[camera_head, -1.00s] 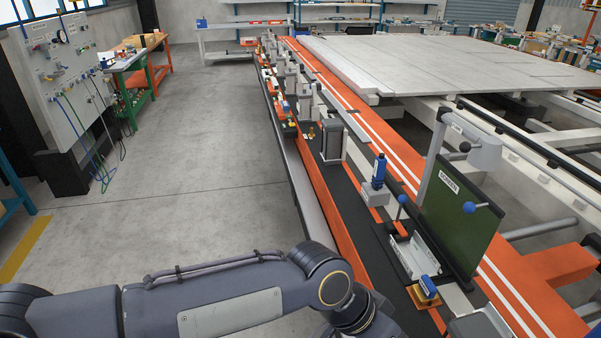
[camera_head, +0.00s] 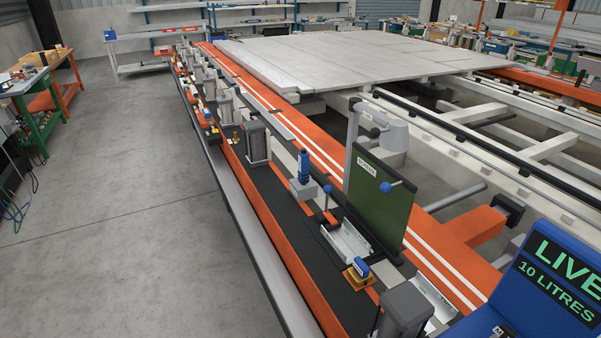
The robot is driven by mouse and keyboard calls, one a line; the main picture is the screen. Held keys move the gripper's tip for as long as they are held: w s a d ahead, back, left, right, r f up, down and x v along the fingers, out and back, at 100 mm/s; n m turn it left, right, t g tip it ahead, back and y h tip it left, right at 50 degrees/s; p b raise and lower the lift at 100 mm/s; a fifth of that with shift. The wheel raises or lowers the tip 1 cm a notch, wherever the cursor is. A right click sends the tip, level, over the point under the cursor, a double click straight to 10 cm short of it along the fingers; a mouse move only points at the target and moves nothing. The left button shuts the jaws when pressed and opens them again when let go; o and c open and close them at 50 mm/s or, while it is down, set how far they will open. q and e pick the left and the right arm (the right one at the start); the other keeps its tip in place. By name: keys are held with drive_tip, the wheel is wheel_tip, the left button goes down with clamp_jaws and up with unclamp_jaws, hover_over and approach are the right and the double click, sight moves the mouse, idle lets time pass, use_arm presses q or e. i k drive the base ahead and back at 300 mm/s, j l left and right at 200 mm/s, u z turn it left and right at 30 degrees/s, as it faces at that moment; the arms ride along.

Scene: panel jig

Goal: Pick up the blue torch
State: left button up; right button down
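No thing in the camera_head view is clearly a torch. A blue upright piece (camera_head: 304,166) stands on a grey block on the dark strip of the orange rail. A small blue piece (camera_head: 361,265) sits on a yellow-orange base nearer to me. Both are small, and I cannot tell whether either is the blue torch. Neither of my grippers is in view.
A green screen (camera_head: 380,208) with a grey post and a blue ball knob stands on the orange rail (camera_head: 300,255). A blue box (camera_head: 550,285) lettered "LIVE 10 LITRES" is at the lower right. The grey floor (camera_head: 120,240) on the left is clear.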

sight(303, 156)
drive_tip(key=k+j+z, duration=0.3)
drive_tip(key=j, duration=0.25)
drive_tip(key=k+j+z, duration=0.3)
drive_tip(key=j+z, duration=0.2)
drive_tip(key=z, duration=0.15)
drive_tip(key=i+j+z, duration=0.4)
drive_tip(key=j+z, duration=0.15)
drive_tip(key=j, duration=0.15)
drive_tip(key=i+j+z, duration=0.15)
drive_tip(key=j+z, duration=0.15)
drive_tip(key=i+j, duration=0.15)
drive_tip(key=j, duration=0.2)
drive_tip(key=i+j, duration=0.15)
drive_tip(key=j, duration=0.15)
drive_tip(key=i+j, duration=0.15)
drive_tip(key=j, duration=0.2)
drive_tip(key=i+j, duration=0.15)
drive_tip(key=j, duration=0.2)
drive_tip(key=i+j, duration=0.15)
drive_tip(key=j, duration=0.2)
drive_tip(key=l+z, duration=0.05)
